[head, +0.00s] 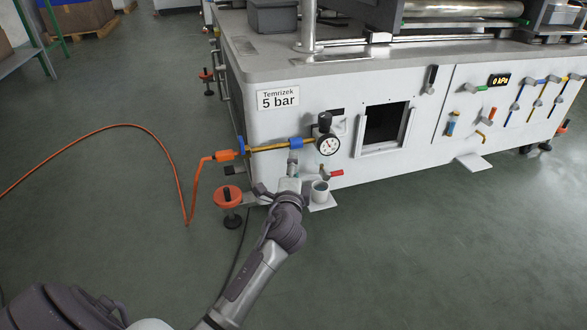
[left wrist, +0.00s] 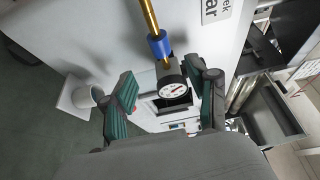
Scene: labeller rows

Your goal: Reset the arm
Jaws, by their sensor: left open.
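My left arm reaches up from the bottom of the head view to the front of the white machine (head: 290,110). My left gripper (head: 292,162) is just below the brass pipe (head: 268,148) and its blue collar (head: 296,143). In the left wrist view my left gripper (left wrist: 166,98) has its two green-padded fingers apart. The round pressure gauge (head: 328,146) shows between the fingers in that view (left wrist: 173,91); I cannot tell how near it is. No object is visibly held. My right gripper is in neither view.
A red-handled valve (head: 333,173) and a grey cup on a small ledge (head: 320,190) are close right of the gripper. An orange hose (head: 187,205) joins the pipe and runs left over the floor. A red-topped foot (head: 228,197) stands left. Floor at right is clear.

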